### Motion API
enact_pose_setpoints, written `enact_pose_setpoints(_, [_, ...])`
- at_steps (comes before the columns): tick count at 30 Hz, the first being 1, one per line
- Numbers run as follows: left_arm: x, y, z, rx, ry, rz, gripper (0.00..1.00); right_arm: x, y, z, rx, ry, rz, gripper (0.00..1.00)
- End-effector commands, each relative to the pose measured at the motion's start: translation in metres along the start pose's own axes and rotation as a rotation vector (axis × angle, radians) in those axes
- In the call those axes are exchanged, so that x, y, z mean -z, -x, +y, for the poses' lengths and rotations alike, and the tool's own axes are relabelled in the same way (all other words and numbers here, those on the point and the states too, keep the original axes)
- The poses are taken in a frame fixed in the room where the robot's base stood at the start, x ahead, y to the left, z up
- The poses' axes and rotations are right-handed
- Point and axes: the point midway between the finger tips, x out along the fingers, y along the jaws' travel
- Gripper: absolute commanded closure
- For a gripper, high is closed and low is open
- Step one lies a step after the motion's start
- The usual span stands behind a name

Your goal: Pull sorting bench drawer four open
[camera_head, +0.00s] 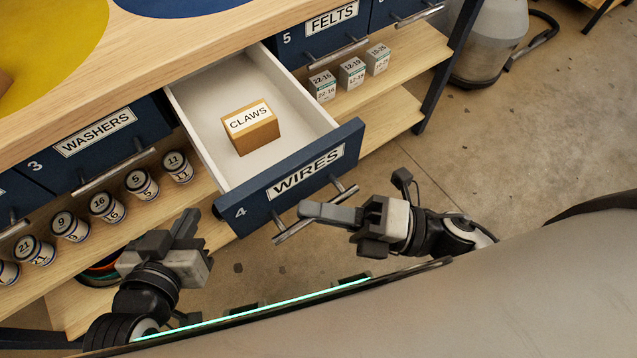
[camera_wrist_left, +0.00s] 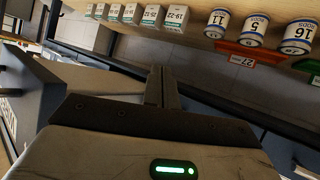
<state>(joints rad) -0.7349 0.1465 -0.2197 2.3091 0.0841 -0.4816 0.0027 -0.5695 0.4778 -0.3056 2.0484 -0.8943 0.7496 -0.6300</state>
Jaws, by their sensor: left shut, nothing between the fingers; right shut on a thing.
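Drawer four (camera_head: 285,178), with a navy front labelled WIRES, stands pulled out from the sorting bench (camera_head: 190,50). Its white inside shows a box labelled CLAWS (camera_head: 250,127). My right gripper (camera_head: 308,212) is at the right part of the drawer's bar handle (camera_head: 327,207), shut on it. My left gripper (camera_head: 188,225) is shut and empty, to the left of the drawer front and apart from it. The left wrist view shows its closed fingers (camera_wrist_left: 161,88) in the middle.
Drawer three, labelled WASHERS (camera_head: 97,133), and drawer five, labelled FELTS (camera_head: 331,18), are closed. Several round tins (camera_head: 142,184) and small grey boxes (camera_head: 352,72) stand on the shelves below. A grey vacuum-like canister (camera_head: 490,40) stands on the floor at the back right.

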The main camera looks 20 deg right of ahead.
Motion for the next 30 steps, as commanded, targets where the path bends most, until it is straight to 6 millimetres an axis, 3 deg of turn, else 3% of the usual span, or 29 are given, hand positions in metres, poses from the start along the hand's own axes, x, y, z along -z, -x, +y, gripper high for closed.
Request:
enact_pose_setpoints(14, [-0.0029,-0.0028,0.0008,-0.003,-0.001,-0.008,1.00,0.0044,0.0025,0.0009,-0.001,0.001,0.010,1.00])
enact_pose_setpoints(15, [-0.0026,-0.0028,0.0009,-0.003,-0.001,-0.007,1.00,0.0044,0.0025,0.0009,-0.001,0.001,0.010,0.81])
enact_pose_setpoints(17, [-0.0021,-0.0027,0.0010,-0.003,-0.001,-0.006,1.00,0.0043,0.0024,0.0009,-0.001,0.001,0.010,0.67])
enact_pose_setpoints(30, [-0.0007,-0.0024,0.0013,-0.004,-0.001,-0.003,1.00,0.0042,0.0021,0.0009,-0.001,0.000,0.009,0.67])
